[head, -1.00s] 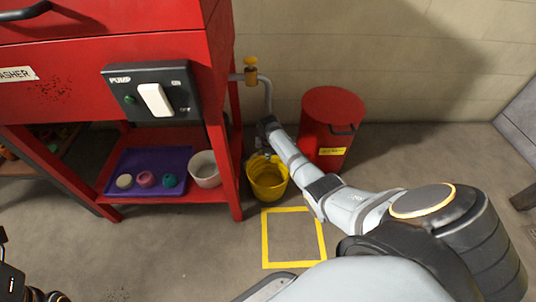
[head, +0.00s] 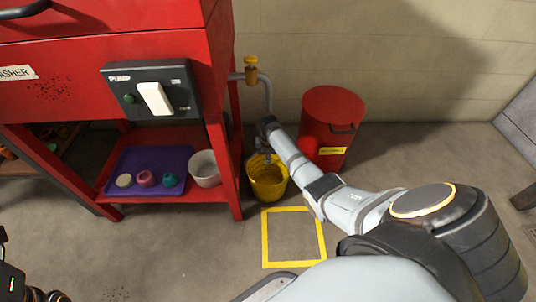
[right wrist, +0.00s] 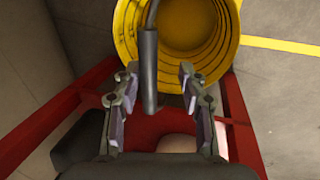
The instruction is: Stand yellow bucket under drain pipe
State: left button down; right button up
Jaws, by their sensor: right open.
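The yellow bucket (head: 268,183) stands upright on the floor beside the rack's front right leg; it also fills the top of the right wrist view (right wrist: 215,50). The drain pipe (head: 266,88) bends down from a yellow-topped valve above the bucket; its lower end is hidden behind my right arm. My right gripper (head: 262,150) is over the bucket's rim. In the right wrist view my right gripper (right wrist: 159,72) is open, its fingers on either side of a dark grey bar, seemingly the bucket's handle grip. Only part of my left arm's end shows at the bottom left.
A yellow floor square (head: 265,238) lies empty in front of the bucket. A red bin (head: 325,115) stands right behind my right arm. The red washer's shelf holds a purple tray (head: 180,160) with small round parts and a white bowl (head: 205,172).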

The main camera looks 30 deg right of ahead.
jog(key=v, duration=1.2)
